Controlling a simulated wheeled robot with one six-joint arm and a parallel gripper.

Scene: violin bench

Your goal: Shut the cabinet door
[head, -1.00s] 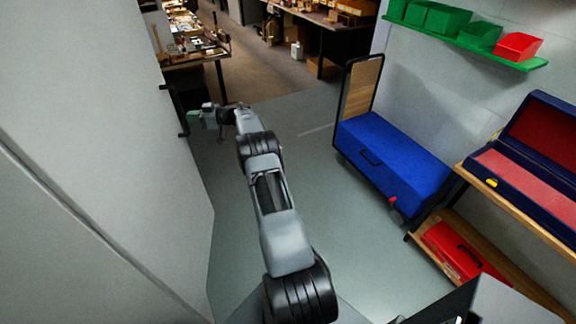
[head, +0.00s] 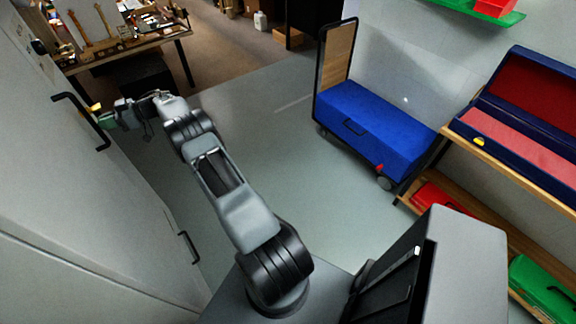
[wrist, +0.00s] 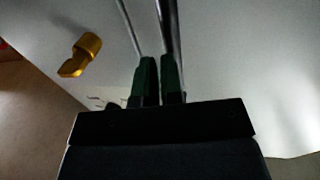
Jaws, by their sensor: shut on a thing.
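The cabinet door (head: 75,175) is the large pale grey panel at the left of the head view. A black bar handle (head: 85,118) stands out from it. My gripper (head: 103,118) is at this handle, near the upper left. A yellow knob (wrist: 82,55) sits on the pale surface left of the fingers. I cannot tell how wide the door stands open.
A second black handle (head: 188,247) is lower on the grey front. A trolley with a blue box (head: 375,125) stands right of the arm. A wooden shelf (head: 500,165) holds an open case (head: 535,130). A workbench (head: 125,45) is behind. The floor (head: 260,150) between is clear.

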